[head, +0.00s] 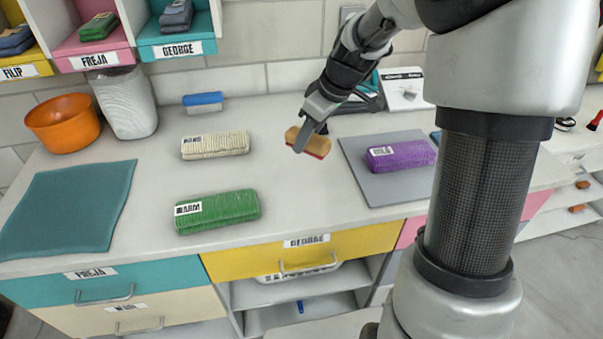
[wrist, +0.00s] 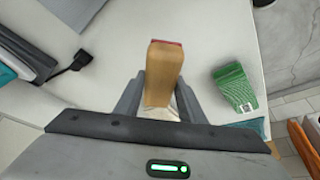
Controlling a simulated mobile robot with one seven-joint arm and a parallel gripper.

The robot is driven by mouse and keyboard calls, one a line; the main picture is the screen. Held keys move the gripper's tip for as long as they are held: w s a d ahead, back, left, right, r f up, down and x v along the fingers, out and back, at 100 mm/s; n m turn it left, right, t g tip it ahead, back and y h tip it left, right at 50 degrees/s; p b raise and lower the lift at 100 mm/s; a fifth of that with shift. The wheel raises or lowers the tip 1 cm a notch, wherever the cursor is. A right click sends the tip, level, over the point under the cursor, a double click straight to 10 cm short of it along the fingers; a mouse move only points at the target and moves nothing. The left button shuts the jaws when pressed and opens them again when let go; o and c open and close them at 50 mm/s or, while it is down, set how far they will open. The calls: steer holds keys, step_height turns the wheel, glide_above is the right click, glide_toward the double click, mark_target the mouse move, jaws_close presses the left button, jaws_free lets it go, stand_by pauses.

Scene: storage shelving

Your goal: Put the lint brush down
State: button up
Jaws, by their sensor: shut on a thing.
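The lint brush (head: 308,142) has a tan wooden body with a red edge along its underside. My gripper (head: 310,128) is shut on it, over the middle of the white counter (head: 285,190). In the wrist view the lint brush (wrist: 164,70) stands out between the two grey fingers of my gripper (wrist: 160,97), its red part at the far end. I cannot tell whether the brush touches the counter or hangs just above it.
A cream folded towel (head: 215,145) and a green one (head: 217,211) lie left of the brush. A purple towel (head: 400,155) lies on a grey mat (head: 375,190) to the right. An orange bowl (head: 63,123) and bin (head: 125,103) stand back left. Counter in front of the brush is clear.

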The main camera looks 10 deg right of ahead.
mark_target(302, 174)
step_height(302, 174, down, 9)
steer(key=shift+r+b, duration=0.1)
steer(key=shift+b, duration=0.45)
steer(key=shift+f+b, duration=0.35)
steer(key=shift+b, duration=0.05)
steer(key=o, duration=0.7)
steer(key=shift+r, duration=0.1)
steer(key=shift+o, duration=1.1)
steer(key=shift+s, duration=0.1)
